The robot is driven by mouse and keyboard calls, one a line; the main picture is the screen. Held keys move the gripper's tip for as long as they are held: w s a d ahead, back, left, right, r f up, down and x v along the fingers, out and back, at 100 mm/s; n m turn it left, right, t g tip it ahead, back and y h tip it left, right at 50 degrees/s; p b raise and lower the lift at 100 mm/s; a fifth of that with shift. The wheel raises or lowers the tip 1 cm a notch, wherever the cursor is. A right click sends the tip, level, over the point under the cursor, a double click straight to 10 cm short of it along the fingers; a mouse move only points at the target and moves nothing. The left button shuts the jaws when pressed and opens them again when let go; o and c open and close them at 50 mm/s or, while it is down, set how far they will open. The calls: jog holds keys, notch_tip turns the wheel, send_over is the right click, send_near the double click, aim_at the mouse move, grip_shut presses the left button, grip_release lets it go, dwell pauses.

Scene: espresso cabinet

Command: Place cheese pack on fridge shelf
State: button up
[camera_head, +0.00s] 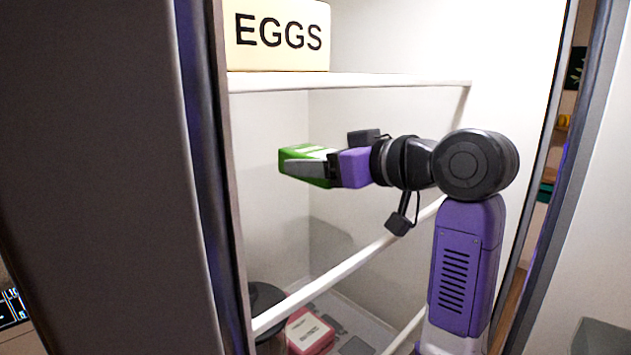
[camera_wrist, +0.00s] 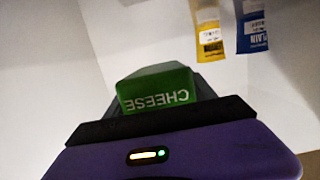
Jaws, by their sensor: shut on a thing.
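The green cheese pack (camera_head: 296,153) is in my gripper (camera_head: 312,167), which is shut on it, inside the open fridge. The pack is held in the air below the upper shelf (camera_head: 350,80) and above the lower shelf's front edge (camera_head: 345,270). In the wrist view the pack (camera_wrist: 158,90) shows its CHEESE label upside down, between the dark fingers. My arm reaches in from the right. The pack's far side is hidden.
An EGGS box (camera_head: 278,36) stands on the upper shelf. A red pack (camera_head: 309,332) and a dark round item (camera_head: 265,297) lie low down. A yellow packet (camera_wrist: 209,35) and a blue packet (camera_wrist: 252,30) show in the wrist view. Fridge walls stand on both sides.

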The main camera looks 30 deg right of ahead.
aim_at(315, 204)
jog(key=shift+f+p, duration=0.45)
jog(key=shift+f, duration=1.35)
jog(key=shift+w+f, duration=0.15)
jog(key=shift+f, duration=0.3)
jog(key=shift+f, duration=0.15)
jog(key=o, duration=1.7)
jog(key=shift+c, duration=0.2)
jog(key=b+v, duration=0.1)
jog(key=v, duration=1.1)
jog(key=shift+b, duration=0.4)
